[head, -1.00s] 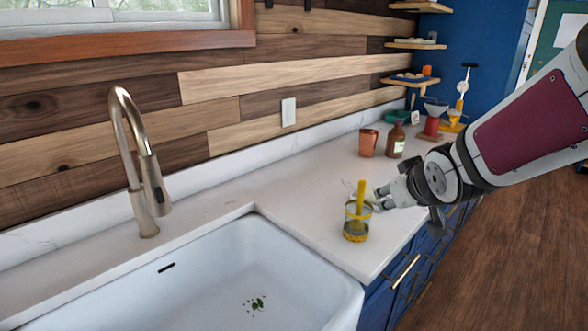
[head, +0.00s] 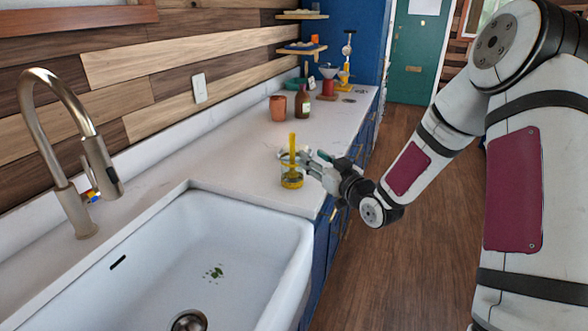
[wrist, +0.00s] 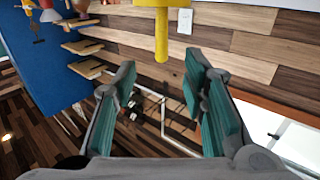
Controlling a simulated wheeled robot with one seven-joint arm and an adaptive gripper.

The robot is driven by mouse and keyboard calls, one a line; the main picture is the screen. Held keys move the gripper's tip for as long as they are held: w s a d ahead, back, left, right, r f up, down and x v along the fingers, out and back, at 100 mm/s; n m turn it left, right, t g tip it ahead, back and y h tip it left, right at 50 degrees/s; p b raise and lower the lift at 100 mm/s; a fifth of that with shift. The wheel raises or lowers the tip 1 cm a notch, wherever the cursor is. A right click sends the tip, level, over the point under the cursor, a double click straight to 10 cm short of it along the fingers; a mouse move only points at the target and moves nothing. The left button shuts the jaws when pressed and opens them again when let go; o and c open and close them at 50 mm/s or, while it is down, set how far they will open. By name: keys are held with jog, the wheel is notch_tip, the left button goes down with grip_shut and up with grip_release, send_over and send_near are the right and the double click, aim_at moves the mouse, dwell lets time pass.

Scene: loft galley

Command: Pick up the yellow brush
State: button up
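In the wrist view, the two green-padded fingers of my gripper (wrist: 162,68) are spread apart with nothing held. The brush's handle (wrist: 162,35) hangs from the top edge, in line with the gap between the fingertips.
A white sink (head: 190,245) with green scraps in it and a tall faucet (head: 65,150) lie to the left. A copper cup (head: 278,107) and a brown bottle (head: 302,103) stand farther back on the counter (head: 235,155). Open floor (head: 420,240) lies to the right.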

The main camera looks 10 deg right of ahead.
aim_at(294, 141)
jog(key=x, duration=0.6)
jog(key=shift+w, duration=0.2)
jog(key=shift+r+x, duration=0.2)
jog(key=shift+x, duration=1.15)
jog(key=shift+r+x, duration=0.15)
jog(key=shift+x, duration=1.25)
jog(key=shift+a, duration=0.15)
grip_shut()
